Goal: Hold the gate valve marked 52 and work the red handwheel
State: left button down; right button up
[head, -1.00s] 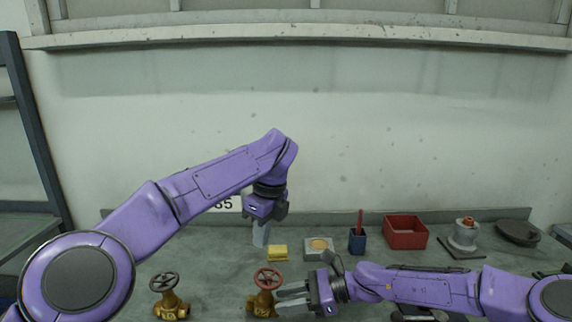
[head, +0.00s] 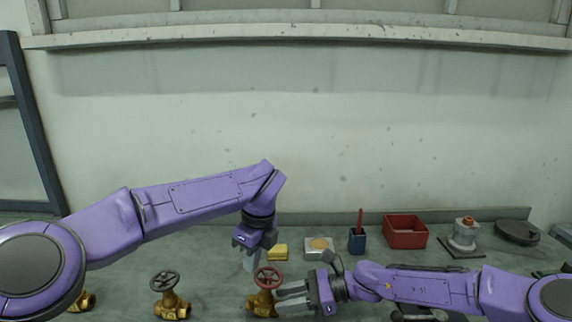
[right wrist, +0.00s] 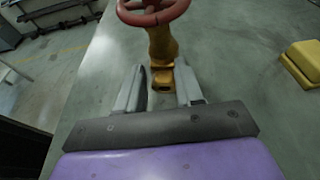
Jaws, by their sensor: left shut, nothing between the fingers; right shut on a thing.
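A brass gate valve (head: 261,303) with a red handwheel (head: 268,277) stands upright on the bench; I cannot read its number. My right gripper (head: 279,302) is shut on the valve's body from the right, below the wheel. In the right wrist view the fingers (right wrist: 161,85) lie either side of the yellow-brass body (right wrist: 163,47), and the red wheel (right wrist: 152,10) is cut off at the top. My left gripper (head: 253,266) points down, shut and empty, just above and left of the red wheel; I cannot tell whether it touches it.
Another brass valve with a dark handwheel (head: 165,280) stands to the left, and a brass part (head: 87,301) shows beyond it.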

pick_arm(q)
jog(key=shift+s+f, duration=0.15)
jog(key=shift+f, duration=0.4)
jog(key=shift+w+d, duration=0.15)
jog(key=shift+w, duration=0.05)
dwell(0.4)
jog(key=r, duration=0.6)
jog(key=shift+w+d+r, duration=0.2)
jog(key=shift+d+r, duration=0.05)
